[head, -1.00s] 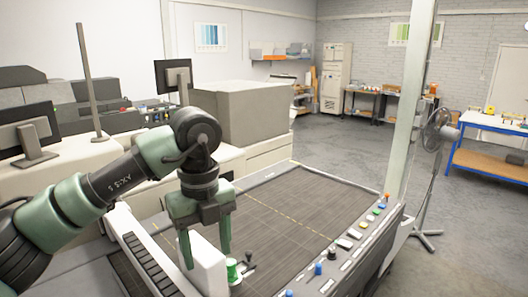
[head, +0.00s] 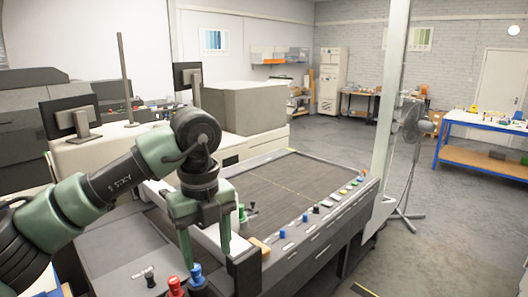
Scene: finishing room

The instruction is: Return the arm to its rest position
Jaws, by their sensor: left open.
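My left arm (head: 120,187) comes in from the left, green and black, bent at the wrist. Its left gripper (head: 206,256) points down with its two green fingers apart and nothing between them. In the picture it hangs in front of the near corner of a machine with a dark flat bed (head: 290,190). Whether the fingers touch anything below is hard to tell, but they look clear. My right gripper is not in view.
Red knobs (head: 175,287) and a blue knob (head: 197,276) stand on the near panel, just below the gripper. A green knob (head: 242,212) is by the bed. A pale post (head: 388,130) and a fan (head: 411,128) stand right. Grey floor (head: 440,220) is open at right.

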